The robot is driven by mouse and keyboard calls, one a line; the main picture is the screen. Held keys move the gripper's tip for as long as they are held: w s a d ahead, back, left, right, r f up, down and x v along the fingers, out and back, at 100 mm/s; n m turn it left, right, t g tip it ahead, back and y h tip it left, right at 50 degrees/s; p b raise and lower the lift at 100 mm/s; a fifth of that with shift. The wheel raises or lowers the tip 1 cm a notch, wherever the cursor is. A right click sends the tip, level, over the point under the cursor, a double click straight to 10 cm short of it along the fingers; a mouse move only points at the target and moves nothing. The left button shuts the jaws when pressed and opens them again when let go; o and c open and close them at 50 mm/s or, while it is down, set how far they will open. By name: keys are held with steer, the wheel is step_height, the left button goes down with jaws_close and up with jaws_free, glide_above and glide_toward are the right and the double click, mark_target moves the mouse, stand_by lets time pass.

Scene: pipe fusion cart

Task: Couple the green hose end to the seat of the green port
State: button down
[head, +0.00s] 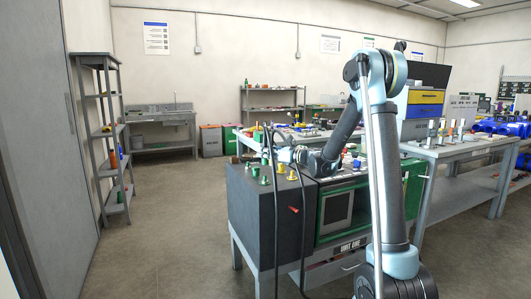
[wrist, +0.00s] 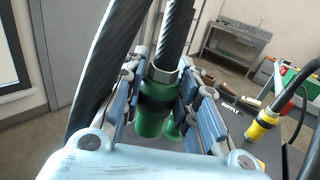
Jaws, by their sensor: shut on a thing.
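The green hose end (wrist: 152,112) sits between the two finger pads of my gripper (wrist: 165,100) in the wrist view, with its metal collar and dark hose rising from it. My gripper is shut on it. A second green part (wrist: 174,130), seemingly the green port, shows just beyond and to the right of the hose end. I cannot tell whether they touch. In the head view my gripper (head: 285,155) is over the dark cart top, near several small green fittings (head: 255,171). Which of these is the seat is too small to tell.
The cart's dark box (head: 250,215) carries yellow fittings (head: 292,175) close to the green ones. A yellow hose end (wrist: 262,125) stands at the right in the wrist view. Dark hoses hang over the cart front, by a red part (head: 294,209). Floor to the left is clear.

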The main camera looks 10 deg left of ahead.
mark_target(265, 160)
steer(key=shift+f, duration=2.1)
steer(key=shift+f, duration=2)
steer(key=c, duration=1.2)
jaws_free()
steer(key=shift+o, duration=0.2)
steer(key=v, duration=1.2)
steer(key=shift+s, duration=0.1)
